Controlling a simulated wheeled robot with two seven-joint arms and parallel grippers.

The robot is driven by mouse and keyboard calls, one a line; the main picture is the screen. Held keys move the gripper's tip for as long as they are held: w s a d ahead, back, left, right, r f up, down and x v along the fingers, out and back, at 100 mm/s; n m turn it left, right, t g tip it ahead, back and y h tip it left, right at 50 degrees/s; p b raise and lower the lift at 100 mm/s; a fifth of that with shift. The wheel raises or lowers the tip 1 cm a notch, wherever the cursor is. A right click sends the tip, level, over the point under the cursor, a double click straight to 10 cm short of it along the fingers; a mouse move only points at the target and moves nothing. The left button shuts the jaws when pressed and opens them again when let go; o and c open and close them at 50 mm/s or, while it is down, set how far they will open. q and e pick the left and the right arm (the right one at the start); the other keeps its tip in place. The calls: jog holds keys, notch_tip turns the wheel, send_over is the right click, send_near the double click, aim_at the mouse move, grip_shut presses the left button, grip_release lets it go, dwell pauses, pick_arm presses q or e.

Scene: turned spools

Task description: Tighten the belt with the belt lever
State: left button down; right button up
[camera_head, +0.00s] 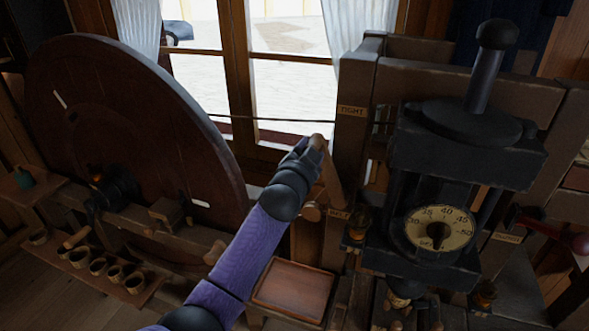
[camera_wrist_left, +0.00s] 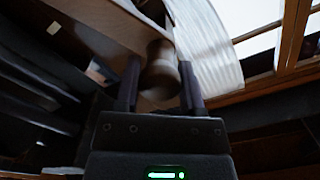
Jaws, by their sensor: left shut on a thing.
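The belt lever (camera_head: 331,178) is a wooden bar on the post between the big wheel and the black press. Its upper end leans left, toward the wheel. My left gripper (camera_head: 316,143) is at this upper end. In the left wrist view, the fingers of my left gripper (camera_wrist_left: 158,88) stand on both sides of a turned wooden knob (camera_wrist_left: 161,72) and are shut on it. A "TIGHT" label (camera_head: 352,111) is on the post, up and right of the gripper. The belt (camera_head: 275,119) is a thin dark line running from the wheel toward the post. My right gripper is not in view.
The large dark red wheel (camera_head: 125,120) stands on the left. The black press with a dial (camera_head: 440,229) stands close on the right, with a red-knobbed lever (camera_head: 579,243) beyond. Several small cups line a shelf (camera_head: 140,297) at lower left.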

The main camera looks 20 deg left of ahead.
pick_arm(q)
jog(key=shift+w+d+r+m, duration=0.1)
jog(key=shift+d+r+m, duration=0.15)
jog(key=shift+d+m, duration=0.55)
jog(key=shift+d+r+m, duration=0.2)
jog(key=shift+d+m, duration=0.3)
jog(key=shift+d, duration=0.5)
jog(key=c, duration=0.6)
grip_release()
jog(key=o, duration=0.4)
jog(key=shift+d, duration=0.15)
